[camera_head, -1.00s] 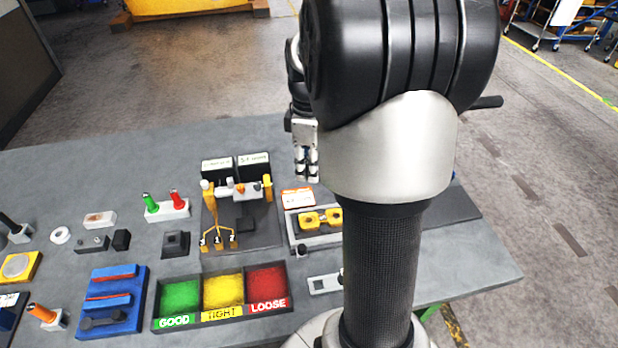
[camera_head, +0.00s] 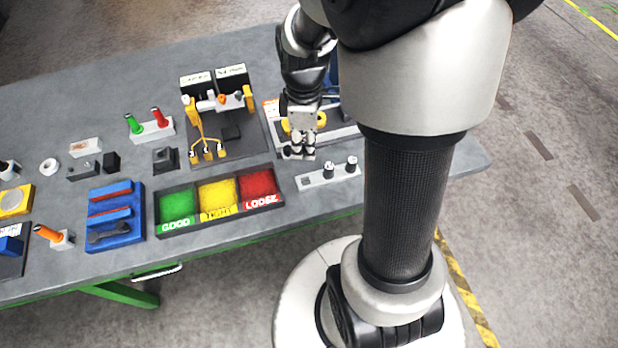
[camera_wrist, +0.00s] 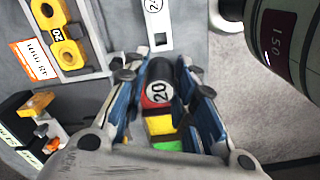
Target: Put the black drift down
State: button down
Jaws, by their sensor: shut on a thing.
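My gripper (camera_head: 299,153) hangs over the bench beside the left end of a pale rack (camera_head: 313,181). In the wrist view my gripper (camera_wrist: 160,88) is shut on the black drift (camera_wrist: 160,71), a dark rounded piece with a round white "20" label, between the blue-sided fingers. The drift cannot be made out clearly in the head view. The rack also shows in the wrist view (camera_wrist: 154,12), ahead of the fingers, with a dark opening at its near end. Two black plugs (camera_head: 351,163) stand upright in the rack's middle and right; its left place looks empty.
A sorting tray (camera_head: 222,219) with green, yellow and red compartments lies just left of the gripper. A fixture with yellow castings (camera_wrist: 62,35) is behind it. A gauge stand (camera_head: 247,98) stands farther back left. The bench's front edge is close.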

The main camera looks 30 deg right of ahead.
notch_tip(320, 180, down, 13)
jog(key=b, duration=0.3)
jog(key=shift+f, duration=0.2)
jog(key=shift+f+b, duration=0.1)
jog(key=shift+b, duration=0.3)
jog(key=c, duration=1.3)
grip_release()
jog(key=shift+f, duration=0.1)
notch_tip(320, 180, up, 12)
jog(key=p, duration=0.4)
jog(key=shift+r, duration=0.25)
jog(key=s+a+r+m+t, duration=0.1)
jog(key=s+a+r+m, duration=0.2)
jog(key=s+r, duration=0.1)
jog(key=s+a+r+m+t, duration=0.2)
jog(key=s+a+r+m, duration=0.2)
jog(key=r, duration=0.3)
jog(key=s+a+r+m+t, duration=0.1)
jog(key=s+a+r+m, duration=0.2)
jog(key=s+r, duration=0.2)
jog(key=shift+s+a+r+t, duration=0.25)
jog(key=shift+s+a+t, duration=0.05)
jog(key=shift+s+a, duration=0.05)
